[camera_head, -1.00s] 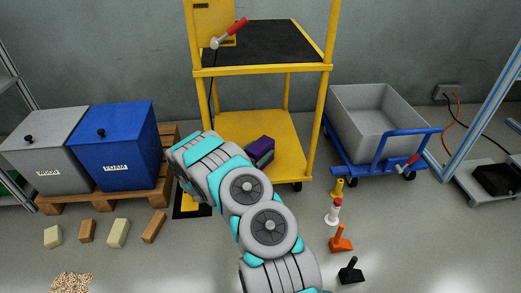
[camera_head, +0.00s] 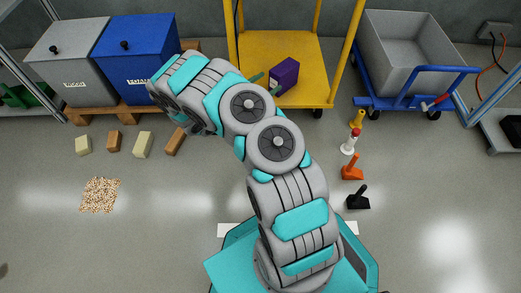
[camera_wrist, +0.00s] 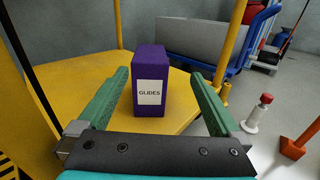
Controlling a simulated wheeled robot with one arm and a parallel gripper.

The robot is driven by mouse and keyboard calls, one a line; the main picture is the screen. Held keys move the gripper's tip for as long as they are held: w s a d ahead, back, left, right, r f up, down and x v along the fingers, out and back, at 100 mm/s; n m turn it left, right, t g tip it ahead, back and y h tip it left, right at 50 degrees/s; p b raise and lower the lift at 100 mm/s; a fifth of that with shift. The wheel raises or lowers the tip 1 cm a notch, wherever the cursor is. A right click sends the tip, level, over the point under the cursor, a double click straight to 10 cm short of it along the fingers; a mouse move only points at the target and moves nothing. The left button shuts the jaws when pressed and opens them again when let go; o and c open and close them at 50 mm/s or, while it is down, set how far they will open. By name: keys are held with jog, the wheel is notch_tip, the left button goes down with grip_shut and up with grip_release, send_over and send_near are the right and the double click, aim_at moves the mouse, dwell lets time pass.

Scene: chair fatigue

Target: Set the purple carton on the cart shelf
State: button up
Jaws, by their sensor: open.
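The purple carton (camera_head: 286,74) stands upright on the yellow lower shelf (camera_head: 262,45) of the cart, near its front right part. In the wrist view the carton (camera_wrist: 150,83) shows a white label reading "GLIDES". My gripper (camera_wrist: 162,98) is open, its two green fingers to the left and right of the carton's near face, with gaps on both sides. In the head view my gripper (camera_head: 266,84) is partly hidden behind my arm, with green fingertips at the carton's left. The shelf (camera_wrist: 185,82) also shows in the wrist view.
Yellow cart posts (camera_head: 346,51) rise around the shelf. A blue trolley with a grey bin (camera_head: 405,45) stands at right. Blue (camera_head: 140,58) and grey (camera_head: 68,60) bins sit on a pallet at left. Several small items, including an orange one (camera_head: 352,168), stand on the floor.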

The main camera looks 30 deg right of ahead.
jog(key=s+d+r+m+g, duration=0.3)
jog(key=s+r+m+g, duration=0.35)
jog(key=s+r, duration=0.4)
jog(key=s+a+r+m+g+y, duration=0.3)
jog(key=s+a+r+m+y, duration=0.15)
jog(key=s+r+m, duration=0.4)
jog(key=s+a+r+m+t+y, duration=0.1)
jog(key=s+a+m+t+y, duration=0.1)
jog(key=s+a+y, duration=0.4)
jog(key=s+a+r+m+t+y, duration=0.1)
jog(key=s+a+y, duration=0.6)
jog(key=s+a, duration=0.7)
jog(key=a+m+t, duration=0.1)
jog(key=a, duration=0.5)
jog(key=shift+s+r+m, duration=0.15)
jog(key=shift+r+m, duration=0.25)
jog(key=shift+r, duration=0.1)
notch_tip(320, 180, up, 11)
jog(key=p, duration=1.1)
jog(key=shift+r+p, duration=0.2)
jog(key=shift+p, duration=0.1)
